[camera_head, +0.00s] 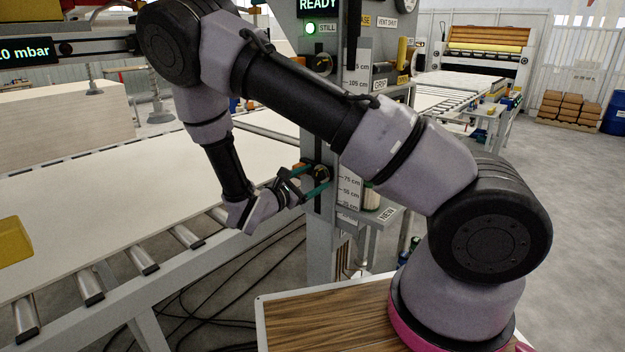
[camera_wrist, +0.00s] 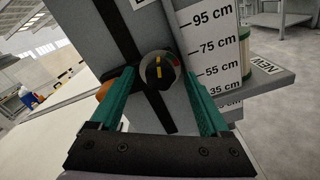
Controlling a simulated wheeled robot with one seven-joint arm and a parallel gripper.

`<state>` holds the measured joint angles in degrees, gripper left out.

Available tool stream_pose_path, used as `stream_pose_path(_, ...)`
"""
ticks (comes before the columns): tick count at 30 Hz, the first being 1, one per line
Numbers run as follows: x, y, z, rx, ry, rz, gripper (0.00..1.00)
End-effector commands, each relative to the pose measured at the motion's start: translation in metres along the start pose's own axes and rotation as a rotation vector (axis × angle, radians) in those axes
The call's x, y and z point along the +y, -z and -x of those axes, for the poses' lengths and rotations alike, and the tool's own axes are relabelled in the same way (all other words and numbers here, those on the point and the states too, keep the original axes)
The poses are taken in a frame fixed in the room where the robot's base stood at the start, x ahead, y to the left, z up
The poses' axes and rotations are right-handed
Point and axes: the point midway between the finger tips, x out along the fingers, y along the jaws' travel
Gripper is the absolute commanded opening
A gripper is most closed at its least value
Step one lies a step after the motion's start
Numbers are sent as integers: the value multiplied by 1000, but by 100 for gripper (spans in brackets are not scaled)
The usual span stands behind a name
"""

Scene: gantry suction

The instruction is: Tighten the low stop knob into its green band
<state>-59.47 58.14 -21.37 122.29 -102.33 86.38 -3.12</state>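The low stop knob (camera_wrist: 155,73) is a dark round knob with a yellow pointer mark, on the grey column. The pointer stands nearly upright in the wrist view. A small dial edge with reddish and greenish colour (camera_wrist: 177,64) shows at the knob's right; the band is too small to read exactly. My gripper (camera_wrist: 156,82) is open, its two teal fingers on either side of the knob with visible gaps. In the head view my gripper (camera_head: 304,182) is at the column, at the dark knob (camera_head: 322,173). I cannot tell whether the fingertips reach past the knob's face.
A height scale (camera_wrist: 210,50) runs beside the knob. A shelf labelled NEW (camera_wrist: 262,75) juts out at right, with a spool-like cylinder (camera_wrist: 243,50). An orange part (camera_wrist: 104,90) lies behind the left finger. A roller conveyor with a pale board (camera_head: 100,210) is at left.

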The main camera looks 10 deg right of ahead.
Motion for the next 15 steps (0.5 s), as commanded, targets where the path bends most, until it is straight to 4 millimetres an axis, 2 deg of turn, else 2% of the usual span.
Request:
stream_pose_path(8, 0, 0, 2, 0, 0, 0, 79)
stream_pose_path(11, 0, 0, 10, 1, -2, 0, 79)
stream_pose_path(15, 1, 1, 35, 4, -4, 0, 79)
